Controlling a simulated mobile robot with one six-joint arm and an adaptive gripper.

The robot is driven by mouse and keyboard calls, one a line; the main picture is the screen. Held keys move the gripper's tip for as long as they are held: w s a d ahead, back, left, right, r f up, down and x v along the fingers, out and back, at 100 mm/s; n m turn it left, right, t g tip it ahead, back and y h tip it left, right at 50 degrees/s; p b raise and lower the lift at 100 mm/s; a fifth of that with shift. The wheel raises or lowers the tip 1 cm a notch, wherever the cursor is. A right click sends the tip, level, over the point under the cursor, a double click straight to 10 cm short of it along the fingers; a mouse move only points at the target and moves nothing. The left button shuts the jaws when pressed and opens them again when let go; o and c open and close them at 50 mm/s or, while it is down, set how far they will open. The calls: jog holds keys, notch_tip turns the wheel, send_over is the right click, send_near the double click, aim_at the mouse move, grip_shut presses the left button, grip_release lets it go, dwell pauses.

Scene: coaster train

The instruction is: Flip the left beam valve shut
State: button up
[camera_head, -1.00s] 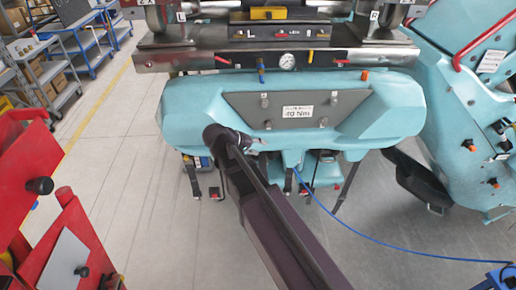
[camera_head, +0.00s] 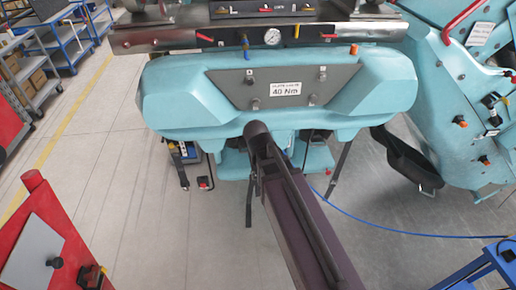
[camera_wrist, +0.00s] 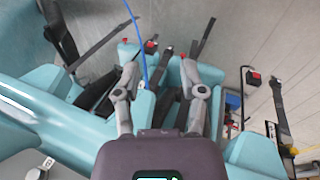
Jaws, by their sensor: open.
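The left beam valve looks to be the red-handled lever (camera_head: 205,38) on the left of the dark metal beam (camera_head: 170,42) at the top of the head view. Its handle lies roughly along the beam, tilted slightly. A similar red lever (camera_head: 328,36) sits on the right side of the beam. My gripper (camera_wrist: 160,72) is open and empty in the wrist view, its fingers spread over the lower teal parts. In the head view my arm ends in front of the teal housing's lower edge, well below the beam, and hides the fingers.
The teal housing (camera_head: 190,90) with a 40 Nm label (camera_head: 286,87) juts out below the beam. A gauge (camera_head: 272,37) and a blue lever (camera_head: 246,46) sit between the valves. A red cabinet (camera_head: 45,225) stands left. A blue hose (camera_head: 365,223) crosses the floor.

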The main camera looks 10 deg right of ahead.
jog(key=s+d+f+m+y+b, duration=0.1)
jog(key=s+d+f+y+b, duration=0.1)
jog(key=s+f+y+b, duration=0.1)
jog(key=shift+s+f+g+y, duration=0.4)
jog(key=shift+s+f+y, duration=0.1)
jog(key=shift+s+f, duration=0.5)
jog(key=shift+a, duration=0.2)
